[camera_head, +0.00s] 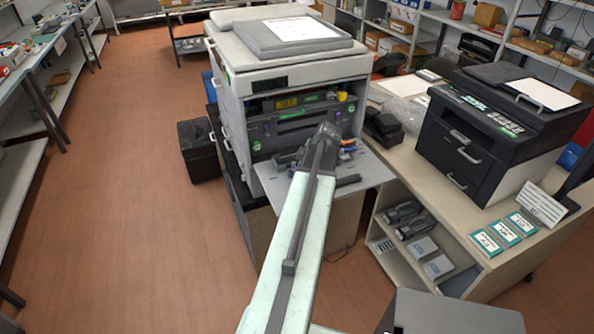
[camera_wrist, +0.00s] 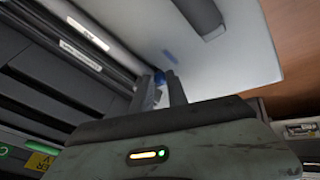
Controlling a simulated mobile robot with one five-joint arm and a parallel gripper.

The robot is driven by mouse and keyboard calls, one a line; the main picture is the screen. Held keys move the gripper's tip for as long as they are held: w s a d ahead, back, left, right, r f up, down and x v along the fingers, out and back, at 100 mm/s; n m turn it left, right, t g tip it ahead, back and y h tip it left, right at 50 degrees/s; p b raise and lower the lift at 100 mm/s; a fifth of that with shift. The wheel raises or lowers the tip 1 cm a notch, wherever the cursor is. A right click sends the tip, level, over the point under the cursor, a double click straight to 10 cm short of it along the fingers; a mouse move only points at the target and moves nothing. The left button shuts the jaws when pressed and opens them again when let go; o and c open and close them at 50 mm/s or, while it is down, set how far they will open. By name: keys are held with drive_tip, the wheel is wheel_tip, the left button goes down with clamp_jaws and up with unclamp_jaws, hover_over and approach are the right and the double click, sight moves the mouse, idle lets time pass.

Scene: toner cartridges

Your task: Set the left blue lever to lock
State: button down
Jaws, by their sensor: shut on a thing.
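The open grey-white printer (camera_head: 300,75) stands in the middle of the head view, its lowered front door (camera_head: 367,174) sticking out. My gripper (camera_head: 291,160) is at the left side of the opening, low down near the door. In the wrist view my gripper (camera_wrist: 160,91) has its two dark fingers closed around a small blue piece, the left blue lever (camera_wrist: 159,76), mostly hidden between them. The lever's exact setting cannot be told. Another blue part (camera_head: 348,151) shows at the right side of the opening.
Dark cartridge fronts with white labels (camera_wrist: 84,34) lie close to the left of my fingers. A dark handle-like piece (camera_wrist: 200,14) rests on the pale door. A black printer (camera_head: 495,130) stands on the bench to the right. The floor on the left is clear.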

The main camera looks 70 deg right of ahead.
drive_tip(key=shift+s+d+f+n, duration=0.1)
drive_tip(key=shift+s+n, duration=0.05)
drive_tip(key=shift+n, duration=0.25)
drive_tip(key=shift+y, duration=0.3)
drive_tip(key=c, duration=1.4)
unclamp_jaws()
drive_tip(key=shift+o, duration=0.5)
drive_tip(key=shift+d+f, duration=0.1)
drive_tip(key=shift+d, duration=0.05)
drive_tip(key=p+v, duration=0.7)
drive_tip(key=v, duration=0.1)
